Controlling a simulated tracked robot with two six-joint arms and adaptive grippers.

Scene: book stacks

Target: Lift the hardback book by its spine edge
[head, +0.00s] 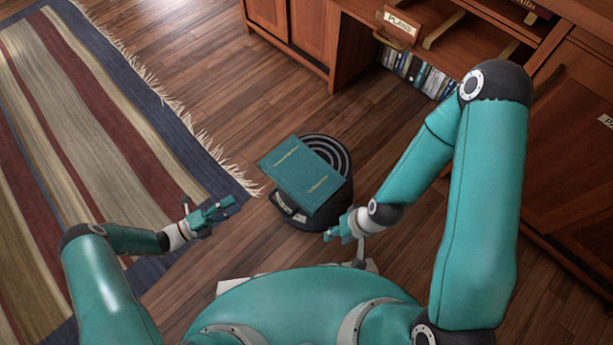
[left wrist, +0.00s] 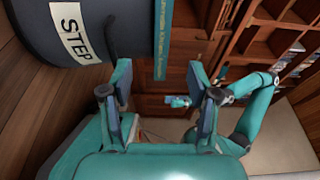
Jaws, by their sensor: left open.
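The teal hardback book (head: 300,170) lies flat on a dark round step stool (head: 326,150), with gold lettering on its cover. In the left wrist view its lettered spine (left wrist: 162,38) runs upright in the picture, beside the stool's side (left wrist: 40,25) with a STEP label. My left gripper (head: 214,212) is open and empty, left of the stool and apart from the book. Its spread fingers (left wrist: 160,78) show in the left wrist view, with the spine between and beyond them. My right gripper (head: 340,232) is near the stool's front right side; its jaws are too small to judge.
A striped fringed rug (head: 90,120) covers the floor at left. Wooden cabinets (head: 300,40) and a shelf with several books (head: 415,72) stand behind and to the right. Bare wooden floor (head: 235,100) lies between stool and cabinets.

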